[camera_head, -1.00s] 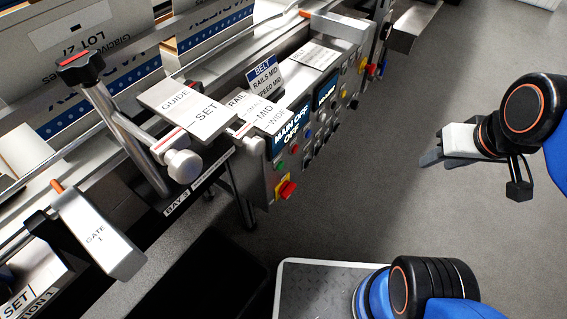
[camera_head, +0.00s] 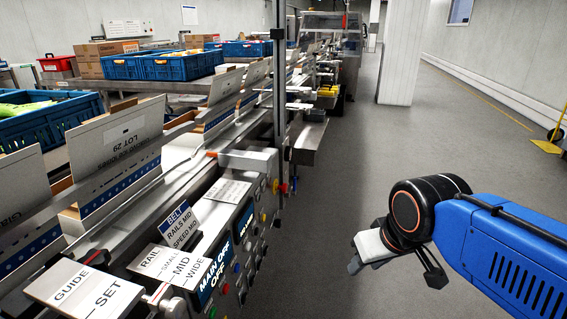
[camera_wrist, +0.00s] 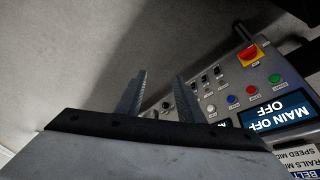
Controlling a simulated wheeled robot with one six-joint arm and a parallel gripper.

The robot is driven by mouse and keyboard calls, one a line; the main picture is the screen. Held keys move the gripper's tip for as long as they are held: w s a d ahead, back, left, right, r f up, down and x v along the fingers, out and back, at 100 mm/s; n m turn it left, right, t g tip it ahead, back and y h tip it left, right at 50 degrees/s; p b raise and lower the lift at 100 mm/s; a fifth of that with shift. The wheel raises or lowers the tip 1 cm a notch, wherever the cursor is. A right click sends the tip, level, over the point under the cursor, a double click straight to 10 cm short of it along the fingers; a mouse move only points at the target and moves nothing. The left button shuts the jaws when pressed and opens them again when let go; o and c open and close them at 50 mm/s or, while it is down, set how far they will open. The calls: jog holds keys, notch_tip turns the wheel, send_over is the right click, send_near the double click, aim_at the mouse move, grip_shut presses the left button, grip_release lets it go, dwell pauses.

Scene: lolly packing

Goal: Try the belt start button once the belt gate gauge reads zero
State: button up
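The control panel (camera_wrist: 225,75) beside the belt shows in the wrist view, with green (camera_wrist: 274,78), red (camera_wrist: 251,89), blue (camera_wrist: 232,99) and white (camera_wrist: 210,108) buttons in a row. Their labels are too small to read, so I cannot tell which is belt start. The panel's display (camera_wrist: 276,112) reads MAIN OFF, OFF; it also shows in the head view (camera_head: 214,270). I cannot make out a belt gate gauge. My gripper (camera_head: 362,258) is out over the floor, right of the panel and apart from it. Its fingers (camera_wrist: 160,92) are open and empty.
A red-and-yellow switch (camera_wrist: 249,55) stands out from the panel. A BELT sign (camera_head: 180,224) reads RAILS MID, SPEED MID. GUIDE (camera_head: 83,289) and RAIL (camera_head: 174,265) plates jut out nearby. A metal post (camera_head: 279,90) rises beyond. The floor at right is clear up to a pillar (camera_head: 399,60).

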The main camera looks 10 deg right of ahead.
grip_shut()
dwell(1.6)
